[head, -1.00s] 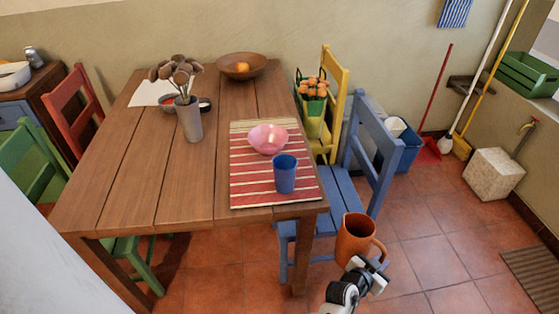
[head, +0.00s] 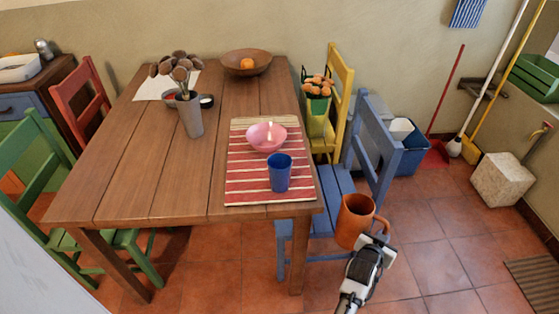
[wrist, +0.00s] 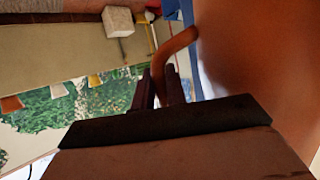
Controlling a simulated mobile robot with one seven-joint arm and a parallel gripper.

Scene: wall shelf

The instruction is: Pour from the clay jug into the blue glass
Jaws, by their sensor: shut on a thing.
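The clay jug (head: 354,222) is orange-brown and looks upright, held in the air to the right of the table's front right corner. My gripper (head: 382,236) is shut on the jug's handle. In the wrist view the handle (wrist: 178,44) runs between the fingers (wrist: 160,88), and the jug's body (wrist: 255,60) fills the right side. The blue glass (head: 279,173) stands upright on the striped mat (head: 245,190), to the left of the jug and apart from it. What the jug holds cannot be seen.
A blue chair (head: 340,190) stands between the table's right edge and the jug. A grey vase (head: 191,118) of dried flowers is farther left on the table (head: 130,170). The table's front left is clear.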

